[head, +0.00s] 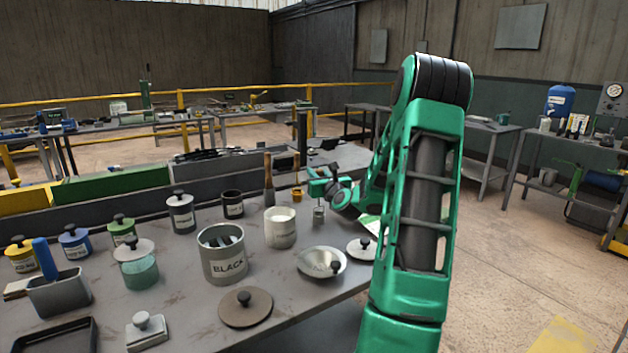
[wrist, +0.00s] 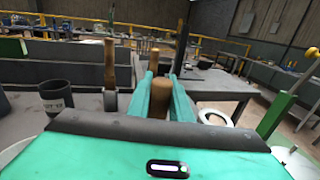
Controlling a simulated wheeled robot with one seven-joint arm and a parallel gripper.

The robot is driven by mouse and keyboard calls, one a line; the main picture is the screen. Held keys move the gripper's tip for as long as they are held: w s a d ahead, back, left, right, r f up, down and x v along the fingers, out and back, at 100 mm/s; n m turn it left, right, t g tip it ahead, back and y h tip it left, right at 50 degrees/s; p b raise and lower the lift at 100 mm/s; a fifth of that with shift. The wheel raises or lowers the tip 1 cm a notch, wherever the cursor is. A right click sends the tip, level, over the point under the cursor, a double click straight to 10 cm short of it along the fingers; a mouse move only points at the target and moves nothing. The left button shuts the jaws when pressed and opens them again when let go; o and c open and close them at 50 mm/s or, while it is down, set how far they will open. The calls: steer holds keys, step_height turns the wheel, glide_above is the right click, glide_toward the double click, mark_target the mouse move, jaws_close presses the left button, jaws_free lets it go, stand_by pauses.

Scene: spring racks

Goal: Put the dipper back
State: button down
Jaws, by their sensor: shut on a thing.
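My gripper (head: 318,187) is over the far right part of the grey bench, shut on a wooden handle, which I take to be the dipper's (wrist: 159,72). In the wrist view the handle stands between the two green fingers, and its lower part is hidden by the gripper body. In the head view a small grey metal cup (head: 318,213) shows just below the gripper; it looks like the dipper's lower end. I cannot tell whether it touches the bench. A white open pot (head: 280,228) stands to its left. A pot labelled BLACK (head: 222,254) stands further left and nearer.
A wooden-handled tool (head: 268,180) and a brass piece (head: 297,191) stand close behind-left of my gripper. A dark cup (head: 232,204), a shallow metal dish (head: 322,262), a white lid (head: 361,248) and a brown lid (head: 246,306) are nearby. Lidded jars crowd the left.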

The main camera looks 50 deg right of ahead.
steer(key=shift+f, duration=0.7)
steer(key=c, duration=1.6)
jaws_free()
steer(key=v, duration=1.2)
steer(key=shift+a, duration=0.1)
